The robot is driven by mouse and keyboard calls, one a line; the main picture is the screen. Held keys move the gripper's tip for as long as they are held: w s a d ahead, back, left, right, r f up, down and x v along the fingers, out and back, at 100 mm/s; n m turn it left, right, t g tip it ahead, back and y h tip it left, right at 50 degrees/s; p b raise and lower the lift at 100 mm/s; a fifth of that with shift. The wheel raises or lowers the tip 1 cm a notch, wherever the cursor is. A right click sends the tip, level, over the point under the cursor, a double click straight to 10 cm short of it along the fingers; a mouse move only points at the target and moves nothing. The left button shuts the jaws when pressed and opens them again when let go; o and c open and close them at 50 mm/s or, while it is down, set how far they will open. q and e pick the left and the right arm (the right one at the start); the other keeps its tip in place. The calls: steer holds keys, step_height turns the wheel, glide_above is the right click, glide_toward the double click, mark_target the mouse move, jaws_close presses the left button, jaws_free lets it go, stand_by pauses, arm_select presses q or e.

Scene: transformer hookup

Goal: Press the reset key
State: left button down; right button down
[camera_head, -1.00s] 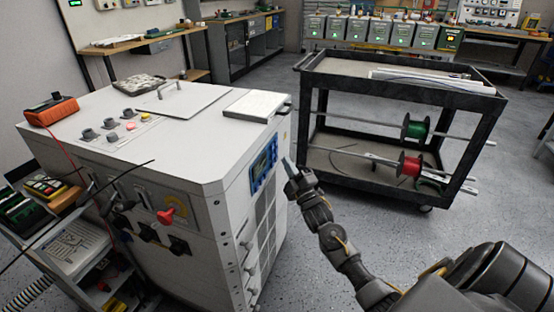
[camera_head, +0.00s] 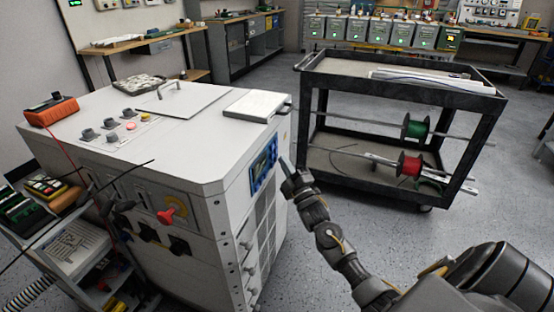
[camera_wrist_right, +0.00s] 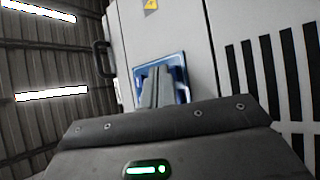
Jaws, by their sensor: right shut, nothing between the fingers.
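The blue-framed control panel (camera_head: 263,165) is on the right side face of the white transformer cabinet (camera_head: 216,148). It also shows in the right wrist view (camera_wrist_right: 181,72), partly covered by my fingers. I cannot make out the reset key on it. My right gripper (camera_head: 285,163) is shut and empty, its fingertips just to the right of the panel in the head view. In the right wrist view the closed fingers (camera_wrist_right: 157,82) point at the panel; whether they touch it I cannot tell. My left gripper is not in view.
A black cart (camera_head: 400,92) with a green spool (camera_head: 416,129) and a red spool (camera_head: 410,165) stands to the right. An orange meter (camera_head: 50,109) sits on the cabinet's left. Vent slots (camera_wrist_right: 265,85) lie right of the panel. Floor between cabinet and cart is open.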

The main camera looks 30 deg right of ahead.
steer(key=shift+w+a, duration=0.15)
steer(key=shift+w, duration=0.05)
stand_by(0.5)
steer(key=shift+s, duration=0.15)
steer(key=shift+s+d+p, duration=0.35)
steer(key=shift+s+d, duration=0.05)
steer(key=shift+s, duration=0.1)
steer(key=s+d+p, duration=0.1)
steer(key=s, duration=0.1)
steer(key=s+d, duration=0.2)
steer(key=shift+s+p, duration=0.1)
steer(key=shift+p, duration=0.3)
stand_by(1.0)
